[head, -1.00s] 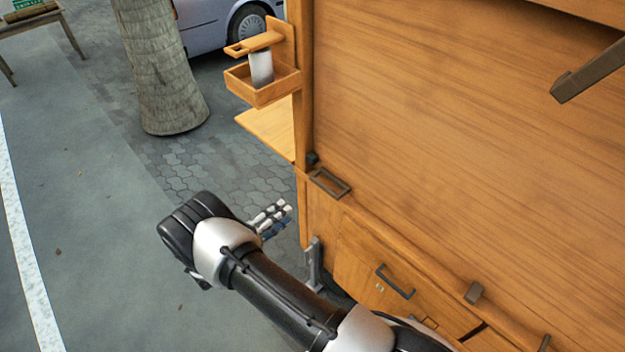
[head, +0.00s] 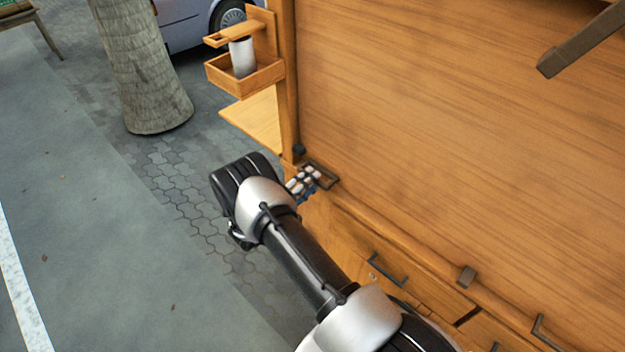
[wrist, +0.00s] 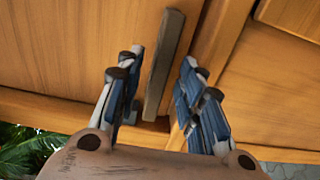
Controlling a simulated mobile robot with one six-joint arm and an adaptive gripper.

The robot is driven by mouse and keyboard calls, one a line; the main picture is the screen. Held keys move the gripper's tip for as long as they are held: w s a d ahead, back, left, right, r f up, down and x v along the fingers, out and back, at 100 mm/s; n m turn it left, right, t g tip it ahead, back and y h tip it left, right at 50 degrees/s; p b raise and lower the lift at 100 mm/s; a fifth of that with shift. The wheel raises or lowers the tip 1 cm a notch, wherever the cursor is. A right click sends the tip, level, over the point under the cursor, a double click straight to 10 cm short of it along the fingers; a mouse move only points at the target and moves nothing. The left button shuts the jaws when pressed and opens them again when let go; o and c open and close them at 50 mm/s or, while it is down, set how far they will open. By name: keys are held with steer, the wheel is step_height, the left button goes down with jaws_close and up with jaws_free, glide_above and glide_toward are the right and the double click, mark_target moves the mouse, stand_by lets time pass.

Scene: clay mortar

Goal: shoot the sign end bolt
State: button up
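A dark metal loop-shaped fitting (head: 322,173) sits on the ledge of the wooden stall, at its left end. I take it for the sign end bolt, but cannot be sure. My gripper (head: 308,180) is beside this fitting, its fingers overlapping it in the head view. In the wrist view my gripper (wrist: 162,68) is open, with one finger on each side of a dark grey bar (wrist: 165,62). The bar stands nearly upright in the picture against the wood. Gaps show between it and both fingers.
A small black knob (head: 299,150) is on the post near the fitting. A wooden holder (head: 243,76) with a white cylinder (head: 242,57) juts out above left. Left of my arm is open paving (head: 110,230).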

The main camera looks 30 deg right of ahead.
steer(key=shift+x, duration=0.85)
steer(key=shift+c, duration=0.2)
jaws_close()
